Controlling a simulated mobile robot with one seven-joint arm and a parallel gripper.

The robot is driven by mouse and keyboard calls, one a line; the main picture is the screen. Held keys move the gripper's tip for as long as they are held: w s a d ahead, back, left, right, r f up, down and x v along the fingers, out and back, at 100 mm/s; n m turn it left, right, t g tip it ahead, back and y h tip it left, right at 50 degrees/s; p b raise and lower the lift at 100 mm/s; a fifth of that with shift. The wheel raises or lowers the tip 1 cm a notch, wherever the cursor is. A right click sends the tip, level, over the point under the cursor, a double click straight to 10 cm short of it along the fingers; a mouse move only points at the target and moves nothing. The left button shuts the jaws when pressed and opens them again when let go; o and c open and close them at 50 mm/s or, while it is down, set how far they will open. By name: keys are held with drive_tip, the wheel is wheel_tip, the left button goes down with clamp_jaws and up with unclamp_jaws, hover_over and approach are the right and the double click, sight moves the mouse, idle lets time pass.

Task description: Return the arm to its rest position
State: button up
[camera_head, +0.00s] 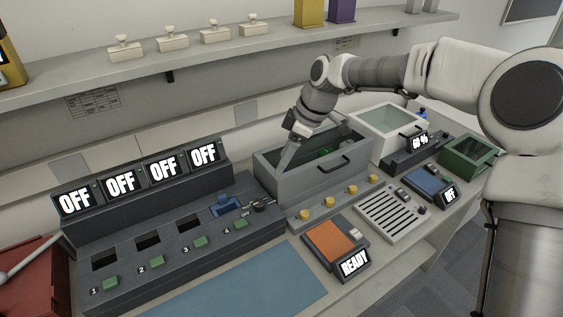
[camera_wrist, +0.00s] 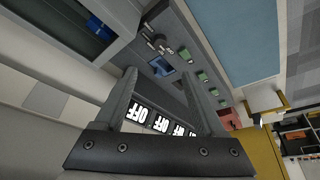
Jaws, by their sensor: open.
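My arm reaches in from the right, bent over the bench. My gripper (camera_head: 287,158) points down at the left end of a grey open-topped bin (camera_head: 272,187). In the wrist view my gripper (camera_wrist: 160,82) has its two fingers apart, with nothing between them. Whether the fingertips are inside the bin or just in front of it I cannot tell. Several OFF displays (camera_head: 121,182) on the dark charging console (camera_head: 180,260) also show beyond the fingers in the wrist view (camera_wrist: 160,123).
A blue item (camera_head: 222,205) sits in the console's slot 4. A white bin (camera_head: 385,133) stands behind right, a green box (camera_head: 468,153) farther right. An orange pad (camera_head: 333,240) with a READY display lies in front. The shelf (camera_head: 215,50) runs above. The blue mat (camera_head: 250,285) is clear.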

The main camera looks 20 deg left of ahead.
idle(0.3)
drive_tip(key=s+d+r+m+t+h, duration=0.1)
drive_tip(key=s+d+r+m, duration=0.2)
drive_tip(key=d, duration=0.5)
drive_tip(key=s+d+r+m+t+h, duration=0.2)
drive_tip(key=s+d+r+m, duration=0.15)
drive_tip(key=d, duration=0.35)
drive_tip(key=s+d+r+m+t+h, duration=0.1)
drive_tip(key=s+d+r+m, duration=0.2)
drive_tip(key=d, duration=0.5)
drive_tip(key=s+d+m+t, duration=0.2)
drive_tip(key=s+d+m, duration=0.7)
drive_tip(key=s, duration=0.5)
drive_tip(key=shift+s+d+f+m+h, duration=0.15)
drive_tip(key=shift+s+d+m+h, duration=0.05)
drive_tip(key=shift+d+m+h, duration=0.2)
